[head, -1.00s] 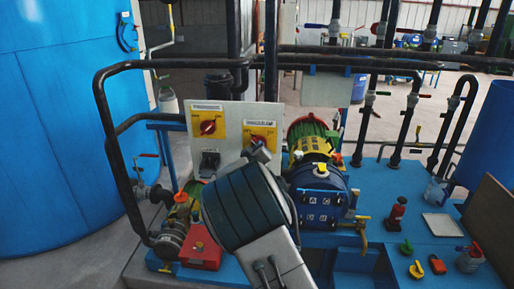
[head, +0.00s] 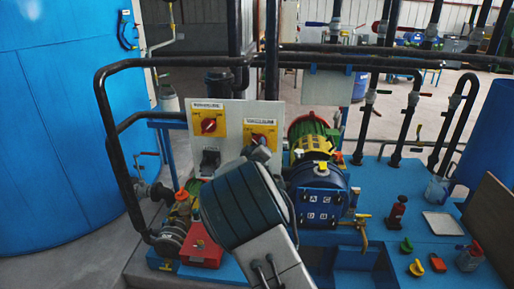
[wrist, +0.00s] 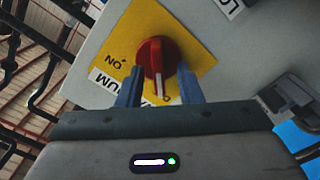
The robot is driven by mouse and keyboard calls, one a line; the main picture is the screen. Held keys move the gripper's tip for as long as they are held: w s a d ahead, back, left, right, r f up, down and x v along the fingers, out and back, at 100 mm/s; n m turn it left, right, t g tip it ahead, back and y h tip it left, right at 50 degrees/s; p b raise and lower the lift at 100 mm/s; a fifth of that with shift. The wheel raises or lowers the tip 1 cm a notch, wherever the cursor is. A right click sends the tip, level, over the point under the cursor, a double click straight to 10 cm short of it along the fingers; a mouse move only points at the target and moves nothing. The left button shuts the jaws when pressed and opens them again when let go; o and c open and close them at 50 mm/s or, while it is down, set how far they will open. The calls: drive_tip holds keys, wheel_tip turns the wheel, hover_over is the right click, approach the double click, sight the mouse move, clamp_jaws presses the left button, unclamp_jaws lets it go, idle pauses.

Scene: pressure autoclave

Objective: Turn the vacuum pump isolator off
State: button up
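The vacuum pump isolator is a red rotary knob (wrist: 157,57) on a yellow plate (wrist: 190,40), under a white label. It also sits on the right of the grey panel in the head view (head: 260,136). In the wrist view the picture is upside down.
A second red isolator (head: 208,125) on a yellow plate sits left on the same panel, with a black socket (head: 209,159) below it. A black pipe rail (head: 103,110) runs around the left side. A blue pump (head: 318,190) stands close on the right.

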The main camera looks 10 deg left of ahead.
drive_tip(key=shift+s, duration=0.1)
drive_tip(key=s+b, duration=0.2)
drive_tip(key=s, duration=1.1)
drive_tip(key=shift+s, duration=0.35)
